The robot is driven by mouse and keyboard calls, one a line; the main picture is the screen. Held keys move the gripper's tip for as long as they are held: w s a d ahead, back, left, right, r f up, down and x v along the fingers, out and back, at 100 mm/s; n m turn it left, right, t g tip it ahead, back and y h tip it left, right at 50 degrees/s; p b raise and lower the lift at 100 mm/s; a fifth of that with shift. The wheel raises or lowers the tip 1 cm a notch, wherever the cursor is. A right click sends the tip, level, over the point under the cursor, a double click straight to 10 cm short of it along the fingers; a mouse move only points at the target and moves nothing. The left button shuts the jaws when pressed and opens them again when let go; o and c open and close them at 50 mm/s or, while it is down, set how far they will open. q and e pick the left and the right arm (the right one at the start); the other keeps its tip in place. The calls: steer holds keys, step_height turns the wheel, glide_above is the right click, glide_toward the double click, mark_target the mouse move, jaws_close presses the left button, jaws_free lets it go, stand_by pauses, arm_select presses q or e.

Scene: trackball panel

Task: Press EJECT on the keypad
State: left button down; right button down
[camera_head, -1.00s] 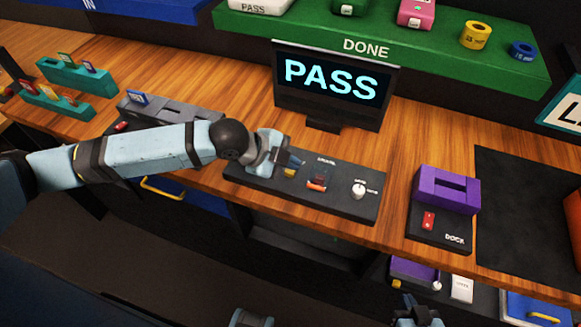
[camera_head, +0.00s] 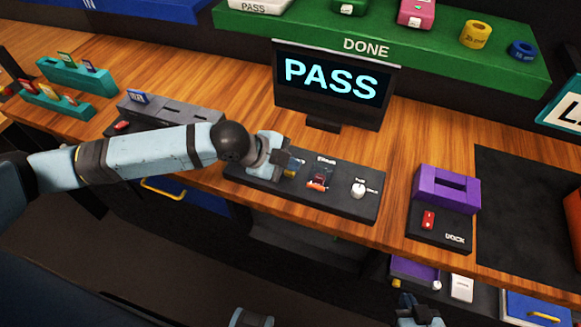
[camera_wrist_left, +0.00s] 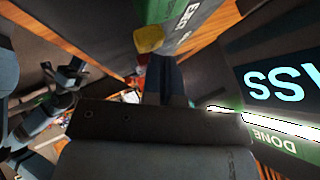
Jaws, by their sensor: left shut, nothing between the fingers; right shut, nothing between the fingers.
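The dark control panel (camera_head: 340,203) lies on the wooden bench in front of the screen. It carries a yellow button (camera_head: 291,173), a red-orange switch (camera_head: 318,179) and a white knob (camera_head: 358,187). My left gripper (camera_head: 294,164) is shut and empty over the panel's left part, at the yellow button. In the left wrist view the yellow button (camera_wrist_left: 148,38) shows just beyond the fingertips; I cannot tell whether they touch. My right gripper (camera_head: 420,310) is low at the bottom edge, shut.
The screen (camera_head: 336,82) reads PASS and stands close behind the panel. A purple dock (camera_head: 446,189) is to the right, with a dark mat (camera_head: 525,220) beyond. A green shelf (camera_head: 400,55) hangs above. A grey slotted block (camera_head: 170,115) stands behind my left forearm.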

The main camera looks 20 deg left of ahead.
mark_target(290, 172)
arm_select(q)
steer(key=shift+f, duration=0.2)
stand_by(0.3)
steer(key=shift+r, duration=0.15)
steer(key=shift+r+p, duration=0.8)
steer(key=shift+p, duration=0.2)
steer(key=shift+r, duration=0.1)
step_height(290, 172, up, 5)
steer(key=p, duration=0.5)
stand_by(0.3)
